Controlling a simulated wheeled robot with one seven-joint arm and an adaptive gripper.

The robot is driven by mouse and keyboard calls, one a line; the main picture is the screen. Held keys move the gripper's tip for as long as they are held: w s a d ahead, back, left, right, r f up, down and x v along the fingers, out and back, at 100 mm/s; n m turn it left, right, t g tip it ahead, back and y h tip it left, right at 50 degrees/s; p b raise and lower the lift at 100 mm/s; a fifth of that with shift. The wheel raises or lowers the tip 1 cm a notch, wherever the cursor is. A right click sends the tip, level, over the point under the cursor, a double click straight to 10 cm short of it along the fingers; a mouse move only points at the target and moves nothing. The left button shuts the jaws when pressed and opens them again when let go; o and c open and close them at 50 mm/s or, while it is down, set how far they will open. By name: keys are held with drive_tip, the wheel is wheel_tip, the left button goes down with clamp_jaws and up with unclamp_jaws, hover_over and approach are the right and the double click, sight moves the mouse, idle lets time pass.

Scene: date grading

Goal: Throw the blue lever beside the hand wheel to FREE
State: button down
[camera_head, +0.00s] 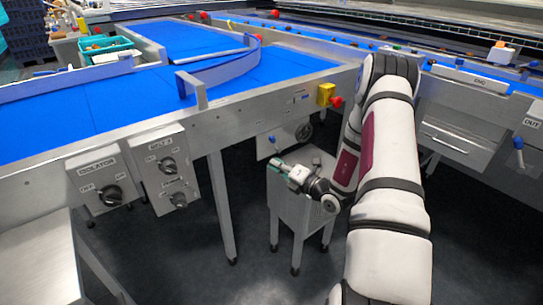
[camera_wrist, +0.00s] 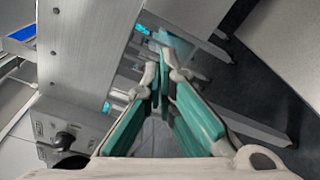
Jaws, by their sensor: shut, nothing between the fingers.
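The dark hand wheel (camera_head: 304,131) is on a grey plate (camera_head: 285,140) under the conveyor's front rail. A small blue lever (camera_head: 272,140) shows on the same plate, left of the wheel. Its label and exact position are too small to read. My gripper (camera_head: 275,169) has teal fingers and is shut and empty. In the head view it appears below the blue lever, with a visible gap. In the wrist view my gripper (camera_wrist: 155,72) points away, its fingers together. Small blue patches show there beyond and beside the fingers; I cannot tell which is the lever.
A grey metal stand (camera_head: 305,205) is under my gripper. Switch boxes, ISOLATOR (camera_head: 100,182) and BELT (camera_head: 165,168), hang at the left. A yellow box with a red button (camera_head: 327,94) is above the wheel. Another blue-handled lever (camera_head: 518,144) is at far right. Conveyor legs stand nearby.

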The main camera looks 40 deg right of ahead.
sight(274, 143)
drive_tip(key=w+a+b, duration=0.1)
drive_tip(key=w+b, duration=0.1)
drive_tip(key=w, duration=0.7)
drive_tip(key=shift+s+d+r+b, duration=0.1)
drive_tip(key=shift+d+r+b, duration=0.2)
drive_tip(key=shift+d, duration=0.5)
drive_tip(key=shift+s+d+r+b, duration=0.1)
drive_tip(key=shift+d+r, duration=0.3)
drive_tip(key=shift+d, duration=0.4)
drive_tip(key=shift+d, duration=0.1)
